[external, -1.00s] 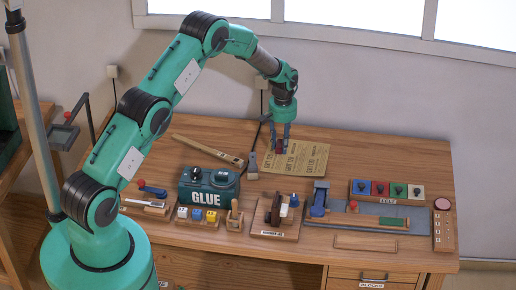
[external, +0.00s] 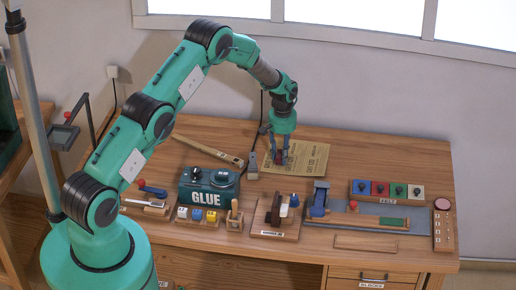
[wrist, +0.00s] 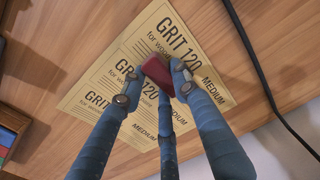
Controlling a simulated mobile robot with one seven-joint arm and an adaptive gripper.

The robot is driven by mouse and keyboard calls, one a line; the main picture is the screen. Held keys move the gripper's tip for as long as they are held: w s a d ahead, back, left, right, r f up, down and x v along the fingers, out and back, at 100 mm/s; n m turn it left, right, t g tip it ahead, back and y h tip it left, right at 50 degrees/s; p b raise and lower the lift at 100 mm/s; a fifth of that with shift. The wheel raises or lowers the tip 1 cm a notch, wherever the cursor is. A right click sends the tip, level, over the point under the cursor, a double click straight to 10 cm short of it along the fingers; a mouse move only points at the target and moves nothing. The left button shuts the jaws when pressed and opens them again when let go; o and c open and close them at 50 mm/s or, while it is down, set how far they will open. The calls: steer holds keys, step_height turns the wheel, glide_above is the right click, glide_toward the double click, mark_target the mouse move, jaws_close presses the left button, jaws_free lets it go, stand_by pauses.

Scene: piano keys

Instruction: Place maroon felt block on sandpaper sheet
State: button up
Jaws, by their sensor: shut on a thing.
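The maroon felt block (wrist: 157,74) is between the fingers of my gripper (wrist: 158,85) in the wrist view. The fingers are shut on it. In the external view my gripper (external: 278,158) points down over the left part of the sandpaper sheet, and the block (external: 280,157) shows as a small dark red patch. The tan sandpaper sheet (external: 312,160), printed "GRIT 120", lies flat at the back of the bench; it also shows in the wrist view (wrist: 211,93). I cannot tell whether the block touches the sheet.
A brush (external: 253,166) lies just left of the sheet, and a wooden tool (external: 205,149) lies further left. A green glue box (external: 208,187) stands in front left. A felt rack (external: 388,189) with colored blocks sits at right. A black cord (wrist: 250,50) runs beside the sheet.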

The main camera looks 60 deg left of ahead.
stand_by(0.3)
steer(key=o, duration=0.8)
steer(key=shift+f, duration=0.1)
steer(key=shift+r, duration=6.15)
steer(key=shift+r, duration=0.1)
